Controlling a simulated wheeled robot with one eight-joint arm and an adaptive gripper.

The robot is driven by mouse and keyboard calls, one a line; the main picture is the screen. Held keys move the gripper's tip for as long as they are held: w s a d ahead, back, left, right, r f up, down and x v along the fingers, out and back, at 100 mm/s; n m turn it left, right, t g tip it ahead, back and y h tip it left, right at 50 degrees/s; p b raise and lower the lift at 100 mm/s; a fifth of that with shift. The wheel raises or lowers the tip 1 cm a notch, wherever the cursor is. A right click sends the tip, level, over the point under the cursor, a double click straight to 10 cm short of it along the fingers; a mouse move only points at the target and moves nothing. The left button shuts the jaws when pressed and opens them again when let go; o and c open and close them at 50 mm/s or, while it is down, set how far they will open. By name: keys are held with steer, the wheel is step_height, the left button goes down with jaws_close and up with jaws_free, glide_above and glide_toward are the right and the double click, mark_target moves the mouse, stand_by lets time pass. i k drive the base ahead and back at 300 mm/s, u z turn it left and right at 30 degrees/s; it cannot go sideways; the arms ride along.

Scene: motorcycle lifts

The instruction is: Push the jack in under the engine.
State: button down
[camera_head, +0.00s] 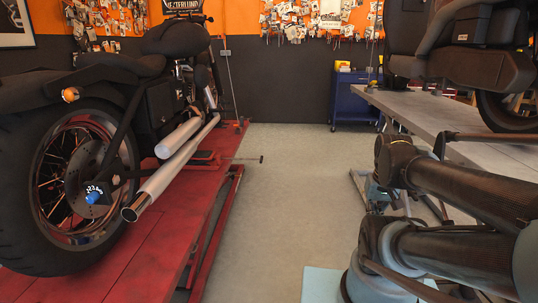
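The black motorcycle (150,90) stands on the red lift (95,265) at left, its rear wheel near me. What looks like the jack (205,157) is a low red piece with a dark top on the lift's deck, beyond the silver exhaust pipes (175,165). A thin rod with a crosspiece end (261,159) sticks out from it to the right, past the deck edge. The engine's underside and the jack's left part are hidden by the pipes. My dark arm links are folded at right, well apart from the jack. I cannot make out my gripper.
The grey floor aisle (285,200) between the lifts is clear. A grey lift (425,112) with another motorcycle (470,60) stands at right. A blue cart (352,103) is at the back wall, under boards hung with tools.

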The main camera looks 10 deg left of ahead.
mark_target(214, 164)
steer(key=i, duration=1.85)
steer(key=u, duration=0.9)
